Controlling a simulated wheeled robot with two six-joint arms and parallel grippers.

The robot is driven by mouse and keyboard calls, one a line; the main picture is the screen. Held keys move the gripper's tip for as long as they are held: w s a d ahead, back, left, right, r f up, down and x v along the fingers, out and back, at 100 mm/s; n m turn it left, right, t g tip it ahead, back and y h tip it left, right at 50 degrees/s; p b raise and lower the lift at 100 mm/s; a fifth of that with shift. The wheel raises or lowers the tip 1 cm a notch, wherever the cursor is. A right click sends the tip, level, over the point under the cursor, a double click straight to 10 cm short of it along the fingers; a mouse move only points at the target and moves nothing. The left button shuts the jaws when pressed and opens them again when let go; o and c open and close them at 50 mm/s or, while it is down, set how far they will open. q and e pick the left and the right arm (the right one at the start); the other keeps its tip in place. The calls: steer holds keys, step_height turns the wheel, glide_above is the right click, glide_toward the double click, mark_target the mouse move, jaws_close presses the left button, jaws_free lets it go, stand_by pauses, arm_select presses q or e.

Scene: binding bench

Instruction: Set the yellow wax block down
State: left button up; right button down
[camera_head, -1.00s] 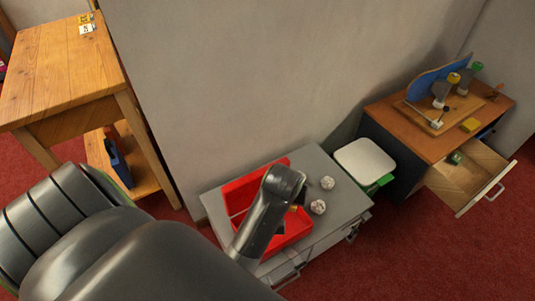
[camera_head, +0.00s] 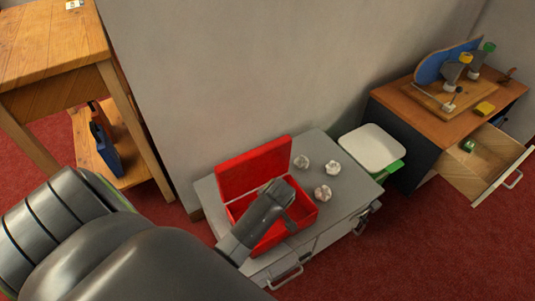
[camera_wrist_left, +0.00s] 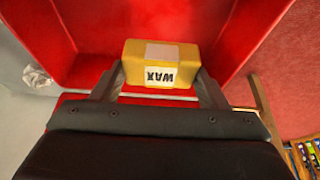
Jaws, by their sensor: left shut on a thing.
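The yellow wax block (camera_wrist_left: 161,66) has a white label reading WAX and shows in the left wrist view. My left gripper (camera_wrist_left: 160,80) is shut on it, one finger at each end. Red surfaces of the open red box (camera_wrist_left: 80,18) lie around and beyond the block. In the head view, the red box (camera_head: 250,172) stands on a grey cabinet with its lid raised, and my left gripper (camera_head: 288,222) reaches down over its opening. The block is hidden there. I cannot tell whether it touches the box floor. My right gripper is not in view.
Several crumpled white balls (camera_head: 323,193) lie on the grey cabinet top (camera_head: 345,210) beside the box. A white-lidded bin (camera_head: 372,148) stands to the right. A wooden table (camera_head: 50,50) stands left.

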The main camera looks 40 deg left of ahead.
arm_select(q)
step_height(320, 180, down, 4)
steer(key=shift+r+b, duration=0.15)
steer(key=shift+b, duration=0.25)
step_height(320, 180, down, 3)
steer(key=shift+f+b, duration=0.1)
steer(key=shift+b, duration=0.6)
steer(key=shift+f, duration=0.2)
steer(key=shift+r, duration=0.1)
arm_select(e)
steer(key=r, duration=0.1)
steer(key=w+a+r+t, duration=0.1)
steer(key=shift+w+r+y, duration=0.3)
arm_select(q)
steer(key=shift+f, duration=0.2)
steer(key=o, duration=1)
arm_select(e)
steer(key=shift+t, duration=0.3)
